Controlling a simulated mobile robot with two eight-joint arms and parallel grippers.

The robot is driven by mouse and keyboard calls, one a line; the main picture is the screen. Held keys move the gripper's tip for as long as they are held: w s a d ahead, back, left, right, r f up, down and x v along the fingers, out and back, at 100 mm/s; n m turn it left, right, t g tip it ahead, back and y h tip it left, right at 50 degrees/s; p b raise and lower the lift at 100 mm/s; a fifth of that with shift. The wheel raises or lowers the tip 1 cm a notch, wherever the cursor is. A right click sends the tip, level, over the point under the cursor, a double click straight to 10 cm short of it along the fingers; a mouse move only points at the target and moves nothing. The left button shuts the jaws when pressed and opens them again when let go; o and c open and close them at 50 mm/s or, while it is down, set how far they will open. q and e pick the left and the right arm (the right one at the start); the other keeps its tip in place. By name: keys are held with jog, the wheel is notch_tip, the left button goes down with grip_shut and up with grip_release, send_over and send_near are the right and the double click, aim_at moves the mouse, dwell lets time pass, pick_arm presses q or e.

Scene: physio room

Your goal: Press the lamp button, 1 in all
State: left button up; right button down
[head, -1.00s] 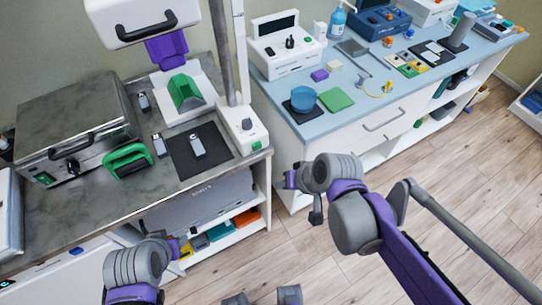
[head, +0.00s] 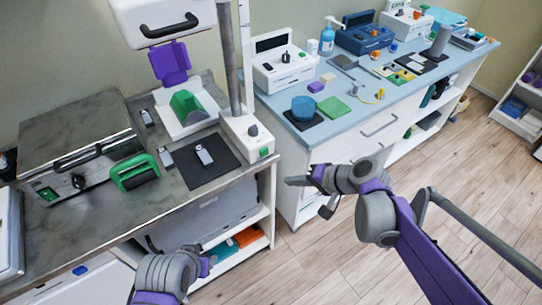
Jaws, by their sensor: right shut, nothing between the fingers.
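A white lamp stand (head: 240,132) with a grey pole stands at the right end of the left bench. Its base carries a dark knob (head: 252,130) and a small green button (head: 264,152) low on its front. A white lamp head (head: 165,18) with a handle and purple part hangs over the bench. My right gripper (head: 290,181) is shut and empty, pointing left, in front of the gap between the two benches. It appears apart from the green button, lower and to the right. My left gripper (head: 207,262) is low in front of the left bench, mostly hidden by its wrist.
A grey metal box (head: 80,140), a green-handled tool (head: 134,171) and a dark mat (head: 212,170) with a small grey device (head: 204,155) occupy the left bench. The blue-topped bench (head: 330,122) holds several devices. The wooden floor (head: 470,190) at right is clear.

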aim_at(264, 152)
jog(key=shift+w, duration=0.15)
jog(key=shift+w+a+b, duration=0.1)
jog(key=shift+w+a, duration=0.75)
jog(key=shift+w, duration=0.3)
jog(key=shift+w+a+b, duration=0.15)
jog(key=shift+w+a, duration=0.75)
jog(key=shift+w, duration=0.25)
jog(key=shift+w+a+b, duration=0.1)
jog(key=shift+w+a, duration=0.75)
jog(key=shift+w, duration=0.3)
jog(key=shift+w+a, duration=0.25)
jog(key=shift+w, duration=0.1)
